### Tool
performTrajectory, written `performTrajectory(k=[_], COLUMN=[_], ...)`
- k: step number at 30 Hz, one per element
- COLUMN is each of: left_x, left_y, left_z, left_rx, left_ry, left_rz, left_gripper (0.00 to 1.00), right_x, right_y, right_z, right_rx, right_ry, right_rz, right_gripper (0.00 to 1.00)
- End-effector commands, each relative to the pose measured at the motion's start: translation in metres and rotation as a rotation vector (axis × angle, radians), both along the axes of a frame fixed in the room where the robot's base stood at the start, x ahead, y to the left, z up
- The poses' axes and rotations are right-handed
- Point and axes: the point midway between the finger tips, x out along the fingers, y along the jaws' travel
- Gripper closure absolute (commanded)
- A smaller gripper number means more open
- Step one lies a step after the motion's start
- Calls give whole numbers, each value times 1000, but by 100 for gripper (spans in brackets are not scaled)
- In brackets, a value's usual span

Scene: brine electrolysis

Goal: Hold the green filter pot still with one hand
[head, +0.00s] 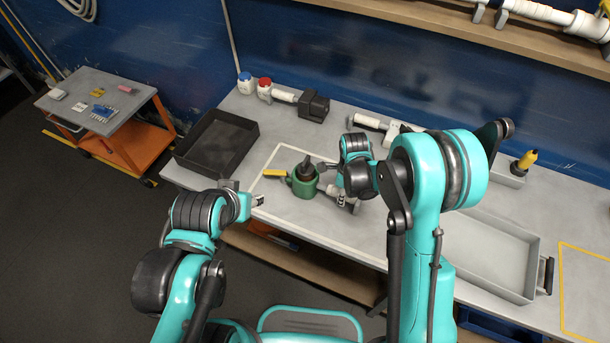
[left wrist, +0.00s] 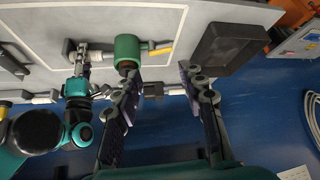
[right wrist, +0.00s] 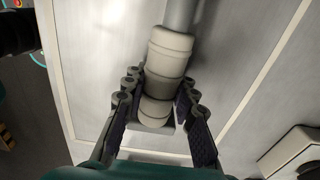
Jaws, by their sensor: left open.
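The pot also shows in the left wrist view (left wrist: 127,48), beyond my left fingers. My left gripper (head: 258,200) is open and empty, left of the pot and apart from it. My right gripper (head: 345,200) is right of the pot. In the right wrist view its fingers (right wrist: 160,105) close on both sides of a white cylindrical part (right wrist: 168,62) on a grey rod.
A black tray (head: 250,140) stands left of the pot. A black and white device (head: 313,106) and red- and blue-capped jars (head: 264,84) stand behind. A grey tray (head: 535,268) lies at the right. A pale outline surrounds the pot's area.

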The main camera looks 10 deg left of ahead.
Motion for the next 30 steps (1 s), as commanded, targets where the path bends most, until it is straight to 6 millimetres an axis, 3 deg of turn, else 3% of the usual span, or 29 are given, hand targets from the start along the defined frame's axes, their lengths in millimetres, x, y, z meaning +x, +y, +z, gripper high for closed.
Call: performTrajectory(k=[13, 16, 17, 19, 23, 30], left_x=[0, 1, 2, 6, 23, 75], left_y=[0, 0, -1, -3, -9, -31], left_z=[0, 1, 1, 5, 15, 30], left_rx=[0, -4, -8, -25, -91, -242], left_ry=[0, 3, 6, 19, 71, 221], left_rz=[0, 4, 9, 29, 111, 368], left_gripper=[59, 33, 28, 28, 28, 28], right_x=[0, 0, 0, 0, 0, 0], right_y=[0, 0, 0, 0, 0, 0], right_z=[0, 0, 0, 0, 0, 0], right_rx=[0, 0, 0, 0, 0, 0], right_ry=[0, 0, 0, 0, 0, 0], right_rz=[0, 0, 0, 0, 0, 0], right_gripper=[100, 100, 100, 100, 100, 100])
